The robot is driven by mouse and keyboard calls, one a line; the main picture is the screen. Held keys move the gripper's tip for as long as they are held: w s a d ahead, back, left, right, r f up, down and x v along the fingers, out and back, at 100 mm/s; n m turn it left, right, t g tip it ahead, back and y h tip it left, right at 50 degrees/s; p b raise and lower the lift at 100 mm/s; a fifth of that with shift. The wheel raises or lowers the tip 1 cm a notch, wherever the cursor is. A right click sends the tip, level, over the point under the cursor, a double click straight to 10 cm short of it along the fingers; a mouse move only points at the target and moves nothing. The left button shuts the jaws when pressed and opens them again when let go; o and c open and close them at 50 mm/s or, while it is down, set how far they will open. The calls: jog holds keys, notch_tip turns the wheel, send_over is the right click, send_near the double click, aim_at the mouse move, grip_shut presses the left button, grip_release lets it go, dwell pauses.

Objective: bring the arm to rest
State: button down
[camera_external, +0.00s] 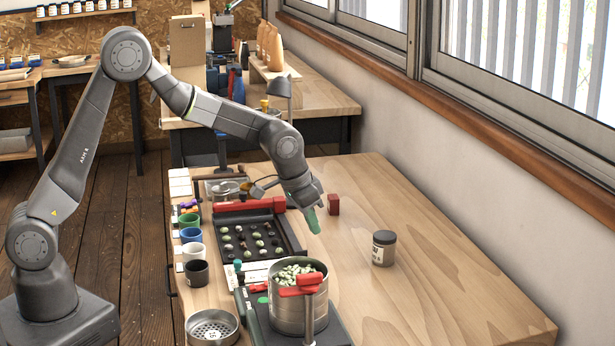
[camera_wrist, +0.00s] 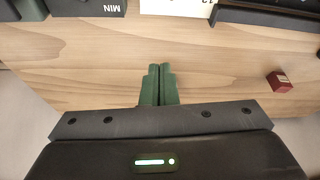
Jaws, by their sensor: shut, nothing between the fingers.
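My gripper (camera_external: 314,222) is shut and empty, with its green fingers pointing down above the wooden table (camera_external: 400,290). In the external view it hangs just right of the black tray of beans (camera_external: 292,244) and left of a small red block (camera_external: 333,204). In the wrist view the two green fingers of my gripper (camera_wrist: 160,72) lie side by side, with bare wood beneath them. The red block also shows at the right of the wrist view (camera_wrist: 279,82). My arm reaches over the table from the left, bent at the elbow.
A dark jar (camera_external: 384,248) stands to the right. Several cups, including a white one (camera_external: 193,252), line the left edge.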

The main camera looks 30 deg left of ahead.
jog(key=shift+w+a, duration=0.1)
jog(key=shift+a, duration=0.15)
jog(key=c, duration=0.8)
grip_release()
jog(key=o, duration=0.8)
jog(key=s+a+r+p, duration=0.1)
jog(key=s+r+p, duration=0.3)
jog(key=s+p, duration=0.1)
jog(key=shift+m+g, duration=0.3)
jog(key=s+a+r+m+g+y+p, duration=0.1)
jog(key=s+a+r+p, duration=0.2)
jog(key=s+p, duration=0.25)
jog(key=s+a+r+p, duration=0.2)
jog(key=s+r+p, duration=0.15)
jog(key=s, duration=0.25)
jog(key=f+b, duration=0.2)
jog(key=f, duration=0.1)
jog(key=f+b, duration=0.2)
jog(key=f, duration=0.2)
jog(key=f+b, duration=0.2)
jog(key=f, duration=0.1)
jog(key=shift+w+d+f, duration=0.3)
jog(key=shift+d+f, duration=0.1)
